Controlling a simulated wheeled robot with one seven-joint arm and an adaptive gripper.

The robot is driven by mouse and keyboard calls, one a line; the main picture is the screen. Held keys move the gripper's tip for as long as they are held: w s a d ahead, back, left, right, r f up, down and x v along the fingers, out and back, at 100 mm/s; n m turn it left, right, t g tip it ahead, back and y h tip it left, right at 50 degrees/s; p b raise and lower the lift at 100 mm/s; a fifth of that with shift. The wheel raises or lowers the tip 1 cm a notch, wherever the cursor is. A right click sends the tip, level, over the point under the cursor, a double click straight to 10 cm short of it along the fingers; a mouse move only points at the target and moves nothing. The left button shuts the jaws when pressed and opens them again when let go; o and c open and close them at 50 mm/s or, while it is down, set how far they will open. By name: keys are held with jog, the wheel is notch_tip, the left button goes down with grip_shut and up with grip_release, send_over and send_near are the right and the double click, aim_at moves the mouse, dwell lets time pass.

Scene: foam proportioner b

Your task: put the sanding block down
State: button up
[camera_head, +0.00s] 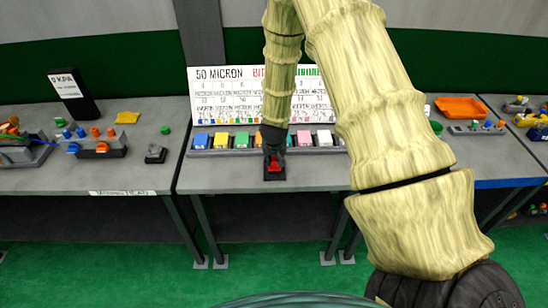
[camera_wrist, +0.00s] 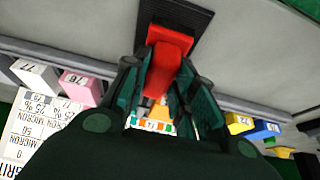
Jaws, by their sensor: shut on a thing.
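The red sanding block (camera_wrist: 168,48) is between the fingers of my gripper (camera_wrist: 160,80), which is shut on it. In the head view the red block (camera_head: 274,165) shows just below my gripper (camera_head: 273,150), over a small black pad (camera_head: 274,177) near the front of the middle table. In the wrist view the black pad (camera_wrist: 200,17) lies behind the block's far end. Whether the block touches the pad I cannot tell. My fingers hide part of the block.
A grey rack (camera_head: 210,151) with several coloured, numbered blocks stands behind my gripper. A white printed board (camera_head: 228,92) rises behind it. Bare grey tabletop (camera_head: 225,176) lies left of the pad. An orange tray (camera_head: 460,108) is on the right.

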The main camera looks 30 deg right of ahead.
jog(key=shift+f, duration=0.65)
jog(key=shift+f, duration=0.2)
jog(key=o, duration=0.9)
jog(key=shift+r, duration=0.1)
jog(key=b+v, duration=0.3)
jog(key=v, duration=0.8)
jog(key=s+a+f+n+g, duration=0.15)
jog(key=s+a+f, duration=0.25)
jog(key=s+f, duration=0.4)
jog(key=s+a+f+n+g, duration=0.1)
jog(key=s+a+f+n, duration=0.15)
jog(key=s+f, duration=0.5)
jog(key=s+a+f+y, duration=0.1)
jog(key=s+a+f, duration=0.2)
jog(key=s, duration=0.3)
jog(key=s+a+f+n+g, duration=0.1)
jog(key=s+a+f, duration=0.2)
jog(key=s, duration=0.4)
jog(key=s+a+f+n+y, duration=0.1)
jog(key=s+a+f, duration=0.2)
jog(key=s+a, duration=0.2)
jog(key=shift+s+y, duration=0.3)
jog(key=shift+s, duration=0.45)
